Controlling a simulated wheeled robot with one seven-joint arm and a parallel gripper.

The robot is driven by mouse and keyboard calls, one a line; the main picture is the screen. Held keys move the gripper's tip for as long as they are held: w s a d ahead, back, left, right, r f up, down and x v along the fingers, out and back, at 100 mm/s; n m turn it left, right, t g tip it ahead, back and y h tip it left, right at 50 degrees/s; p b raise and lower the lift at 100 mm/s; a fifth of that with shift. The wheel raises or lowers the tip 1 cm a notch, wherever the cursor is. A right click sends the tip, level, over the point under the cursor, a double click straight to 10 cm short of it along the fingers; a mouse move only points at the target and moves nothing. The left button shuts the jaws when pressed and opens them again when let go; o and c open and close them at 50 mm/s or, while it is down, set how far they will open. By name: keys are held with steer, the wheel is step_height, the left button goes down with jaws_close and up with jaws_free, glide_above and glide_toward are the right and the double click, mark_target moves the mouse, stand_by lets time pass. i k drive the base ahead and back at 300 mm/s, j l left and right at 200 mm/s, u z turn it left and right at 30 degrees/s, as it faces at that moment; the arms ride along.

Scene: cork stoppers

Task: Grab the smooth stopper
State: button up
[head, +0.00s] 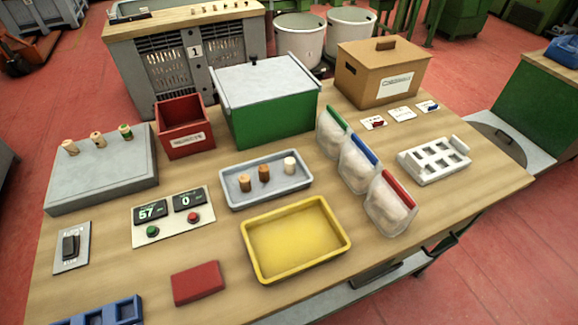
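Three stoppers stand in the grey tray (266,182) near the middle of the table: a brown one (244,183) at the left, a darker orange-brown one (264,173) in the middle, and a pale, whitish one (290,165) at the right. The pale one looks the most even; surface texture is too small to tell surely. Three more stopper-like pieces, two tan ones (70,147) (97,138) and one with a green band (125,131), stand on a grey slab (103,172) at the left. My gripper is not in view.
A yellow tray (342,247) lies in front of the grey tray, empty. Behind stand a green box with grey lid (272,119) and a red bin (182,146). Clear bags (333,136) stand to the right. A button panel (172,216) and red block (198,283) lie at left.

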mark_target(290, 163)
steer(key=l+u, duration=0.8)
steer(key=k+l+u, duration=0.1)
steer(key=l+u, duration=0.3)
steer(key=j, duration=0.1)
